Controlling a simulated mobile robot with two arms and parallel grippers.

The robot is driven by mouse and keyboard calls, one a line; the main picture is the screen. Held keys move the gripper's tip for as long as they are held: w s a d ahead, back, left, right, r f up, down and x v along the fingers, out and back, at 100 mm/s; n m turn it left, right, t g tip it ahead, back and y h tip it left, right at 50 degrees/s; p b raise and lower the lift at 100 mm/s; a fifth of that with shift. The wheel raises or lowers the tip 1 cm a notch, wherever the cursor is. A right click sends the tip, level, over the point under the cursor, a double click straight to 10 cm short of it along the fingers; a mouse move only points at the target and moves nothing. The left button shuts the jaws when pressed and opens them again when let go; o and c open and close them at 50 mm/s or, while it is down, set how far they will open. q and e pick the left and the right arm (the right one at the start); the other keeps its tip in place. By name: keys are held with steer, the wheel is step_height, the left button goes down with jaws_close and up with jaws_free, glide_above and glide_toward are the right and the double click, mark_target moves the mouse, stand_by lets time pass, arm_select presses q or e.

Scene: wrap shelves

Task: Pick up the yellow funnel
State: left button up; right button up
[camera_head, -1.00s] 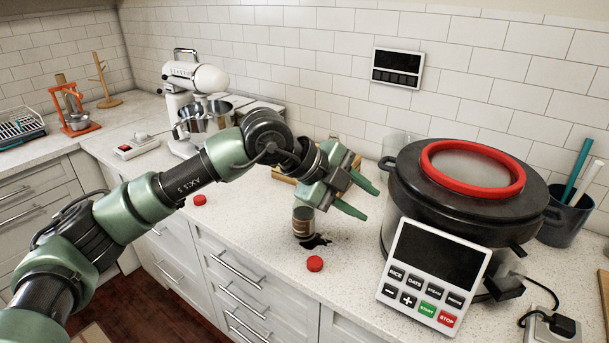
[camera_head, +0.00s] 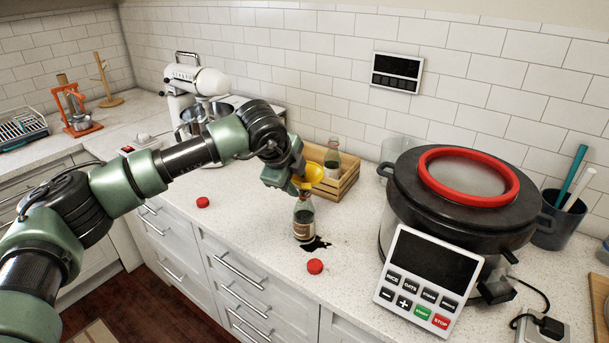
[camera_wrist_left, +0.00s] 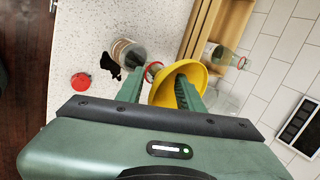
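The yellow funnel (camera_head: 311,174) is at the mouth of an upright glass bottle (camera_head: 303,219) on the counter. Its wide side and rim show in the left wrist view (camera_wrist_left: 196,58), with the bottle's red-ringed mouth beside it. My left gripper (camera_head: 294,183) is at the funnel, just above the bottle. In the left wrist view my left gripper (camera_wrist_left: 160,73) has its fingers apart, one on each side of the near funnel wall, with one fingertip over the funnel's opening. I cannot tell whether the fingers touch it. My right gripper is not in view.
A wooden crate (camera_head: 345,184) holding a bottle (camera_head: 332,158) stands just behind. A large cooker (camera_head: 463,213) is close on the right. Red caps (camera_head: 315,266) (camera_head: 203,202) and a dark spill (camera_head: 317,244) lie on the counter. A stand mixer (camera_head: 200,82) stands at left.

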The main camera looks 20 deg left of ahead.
arm_select(q)
steer(key=shift+w+f, duration=0.1)
jaws_close()
